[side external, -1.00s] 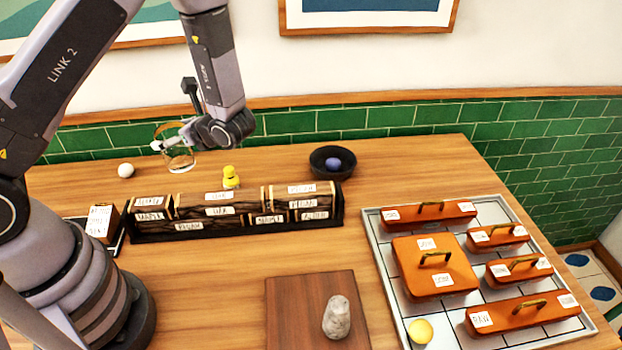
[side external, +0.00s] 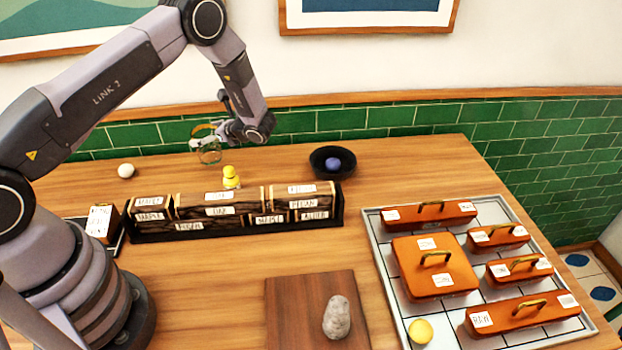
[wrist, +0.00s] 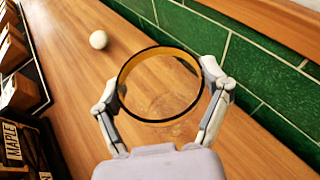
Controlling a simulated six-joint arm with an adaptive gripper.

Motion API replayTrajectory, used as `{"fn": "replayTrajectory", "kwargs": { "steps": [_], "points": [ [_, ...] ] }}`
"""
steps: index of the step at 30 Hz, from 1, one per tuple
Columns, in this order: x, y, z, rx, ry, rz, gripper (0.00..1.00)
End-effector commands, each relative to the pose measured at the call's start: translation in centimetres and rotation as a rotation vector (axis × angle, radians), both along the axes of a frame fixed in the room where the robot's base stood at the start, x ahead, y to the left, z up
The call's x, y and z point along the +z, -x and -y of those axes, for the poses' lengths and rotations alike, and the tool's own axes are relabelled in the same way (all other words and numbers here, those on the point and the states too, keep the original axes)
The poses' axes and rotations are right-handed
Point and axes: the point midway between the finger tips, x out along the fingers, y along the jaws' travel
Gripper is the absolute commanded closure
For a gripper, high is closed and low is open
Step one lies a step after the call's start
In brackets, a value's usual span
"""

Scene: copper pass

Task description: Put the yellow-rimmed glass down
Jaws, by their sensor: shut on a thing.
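The yellow-rimmed glass (wrist: 123,75) is clear, with a yellow band at its rim. In the wrist view my gripper (wrist: 160,88) has one finger on each side of the glass and is shut on it. In the side view the glass (side external: 209,156) is upright, in my gripper (side external: 207,140), at the back of the table behind the row of labelled wooden blocks. Whether its base touches the table cannot be told.
A white ball (side external: 126,171) lies left of the glass. A dark bowl (side external: 345,169) with a blue ball (side external: 333,164) is to the right. The green tiled wall (side external: 290,123) is close behind.

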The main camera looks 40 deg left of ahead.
Motion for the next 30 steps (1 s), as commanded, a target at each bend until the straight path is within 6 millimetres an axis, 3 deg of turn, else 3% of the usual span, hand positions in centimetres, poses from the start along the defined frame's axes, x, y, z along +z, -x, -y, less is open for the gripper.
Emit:
{"fn": "replayTrajectory", "kwargs": {
  "steps": [6,18,19,24,30],
  "points": [
    [-3.0,-0.1,-0.1,0.001,-0.001,-0.001,0.64],
    [-3.5,-0.1,0.0,0.000,-0.001,0.000,0.64],
    [-3.5,-0.1,0.0,0.000,0.000,0.000,0.21],
    [-3.5,-0.1,0.0,0.000,0.000,0.000,0.00],
    [-3.4,-0.1,0.0,0.000,0.000,0.000,0.00]
  ]
}}
